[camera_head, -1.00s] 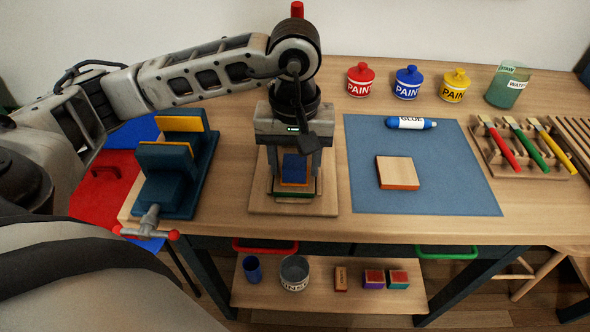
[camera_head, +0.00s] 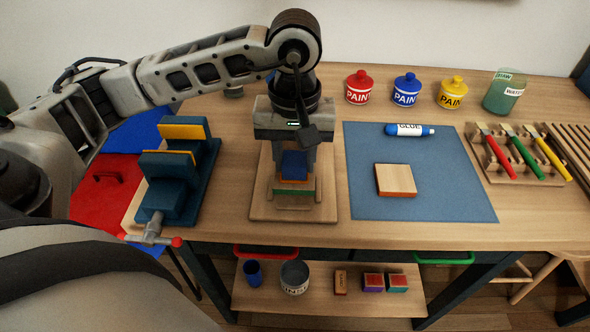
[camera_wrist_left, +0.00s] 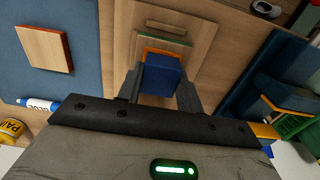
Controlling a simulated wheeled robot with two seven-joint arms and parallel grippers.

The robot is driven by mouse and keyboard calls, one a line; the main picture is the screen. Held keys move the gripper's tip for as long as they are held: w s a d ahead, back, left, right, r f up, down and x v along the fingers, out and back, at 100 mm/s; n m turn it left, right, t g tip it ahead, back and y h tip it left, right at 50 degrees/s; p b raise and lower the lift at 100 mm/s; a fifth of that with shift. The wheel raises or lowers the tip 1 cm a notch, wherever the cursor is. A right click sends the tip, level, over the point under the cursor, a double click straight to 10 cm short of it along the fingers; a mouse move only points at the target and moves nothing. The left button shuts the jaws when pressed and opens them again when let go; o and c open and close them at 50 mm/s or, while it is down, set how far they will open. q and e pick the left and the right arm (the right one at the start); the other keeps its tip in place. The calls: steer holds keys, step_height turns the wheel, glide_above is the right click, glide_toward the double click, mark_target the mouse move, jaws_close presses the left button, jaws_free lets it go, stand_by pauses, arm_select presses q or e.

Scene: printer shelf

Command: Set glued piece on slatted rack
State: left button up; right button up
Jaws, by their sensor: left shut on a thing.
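My left gripper (camera_head: 294,160) points down over the wooden stand near the table's front edge. It is shut on a blue block (camera_head: 294,165), which also shows between the fingers in the left wrist view (camera_wrist_left: 163,76). An orange layer (camera_wrist_left: 165,53) shows at the block's edge, seemingly joined to it. A green-edged layer (camera_head: 292,192) of the wooden stand (camera_head: 262,208) lies below; the exact gap is hard to judge. The slatted rack (camera_head: 573,150) is at the far right, cut by the picture edge. My right gripper is not in view.
A blue mat (camera_head: 450,195) holds a wooden tile (camera_head: 396,180) and a glue bottle (camera_head: 409,130). Paint pots (camera_head: 405,92) and a water jar (camera_head: 504,92) stand behind. A brush holder (camera_head: 515,165) stands before the rack. A blue vise (camera_head: 175,190) is left of the gripper.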

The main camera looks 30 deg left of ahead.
mark_target(294, 159)
arm_select(q)
steer(key=shift+r+p, duration=1)
steer(key=shift+r, duration=1.2)
steer(key=shift+f, duration=0.1)
